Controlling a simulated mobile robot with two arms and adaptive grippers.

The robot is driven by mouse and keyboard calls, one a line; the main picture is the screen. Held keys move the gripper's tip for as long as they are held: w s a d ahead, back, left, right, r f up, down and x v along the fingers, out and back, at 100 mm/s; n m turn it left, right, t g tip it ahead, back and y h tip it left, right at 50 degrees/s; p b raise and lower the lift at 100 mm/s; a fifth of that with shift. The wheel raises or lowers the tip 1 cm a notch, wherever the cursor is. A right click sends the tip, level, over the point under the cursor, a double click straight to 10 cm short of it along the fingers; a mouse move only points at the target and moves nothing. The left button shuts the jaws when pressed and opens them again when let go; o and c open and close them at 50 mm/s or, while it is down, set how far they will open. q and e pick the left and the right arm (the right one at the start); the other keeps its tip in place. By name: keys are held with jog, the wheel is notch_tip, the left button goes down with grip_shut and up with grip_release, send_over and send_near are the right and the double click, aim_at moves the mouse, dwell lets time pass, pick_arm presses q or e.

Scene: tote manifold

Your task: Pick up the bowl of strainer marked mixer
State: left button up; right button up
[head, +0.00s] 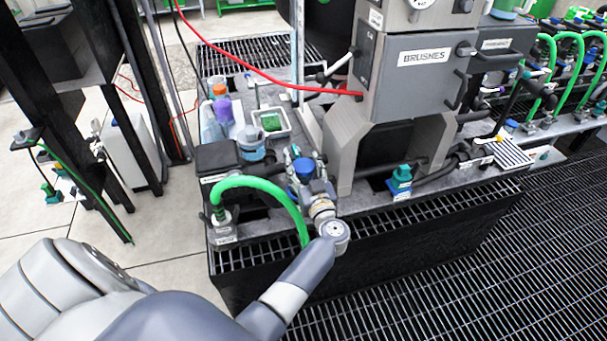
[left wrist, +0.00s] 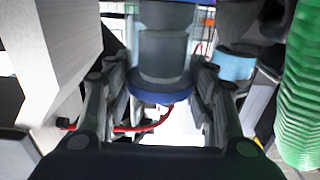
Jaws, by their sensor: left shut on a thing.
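The strainer bowl is a clear, greyish cylinder with a blue ring; in the left wrist view the bowl (left wrist: 163,55) stands between the two fingers. In the head view its blue part (head: 303,167) shows at the front of the bench, beside the green hose. My left gripper (left wrist: 160,88) is shut on the bowl, one finger on each side. In the head view the left gripper (head: 305,182) is small and partly hidden by my wrist. I cannot read a mixer label. My right gripper is in neither view.
A green hose (head: 262,184) arches close to my left gripper. A grey machine marked BRUSNES (head: 415,75) stands to the right. Bottles (head: 222,108) and a white tray (head: 270,122) stand behind. A black grated floor (head: 430,270) lies in front.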

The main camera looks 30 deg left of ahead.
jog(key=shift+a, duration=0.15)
pick_arm(q)
jog(key=shift+r, duration=0.55)
notch_tip(320, 180, up, 3)
jog(key=shift+f+p, duration=0.1)
jog(key=shift+p, duration=0.55)
jog(key=s+a+p, duration=0.1)
jog(key=s+a, duration=0.1)
jog(key=s, duration=0.5)
jog(key=s+a+r, duration=0.1)
jog(key=s+a, duration=0.1)
jog(key=s, duration=0.6)
jog(key=shift+s+a+p, duration=0.15)
jog(key=shift+a+p, duration=0.2)
jog(key=shift+a, duration=0.05)
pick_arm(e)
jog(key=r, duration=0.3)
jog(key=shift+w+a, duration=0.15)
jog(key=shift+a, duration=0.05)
pick_arm(q)
notch_tip(320, 180, up, 2)
jog(key=p, duration=0.3)
jog(key=shift+r, duration=0.1)
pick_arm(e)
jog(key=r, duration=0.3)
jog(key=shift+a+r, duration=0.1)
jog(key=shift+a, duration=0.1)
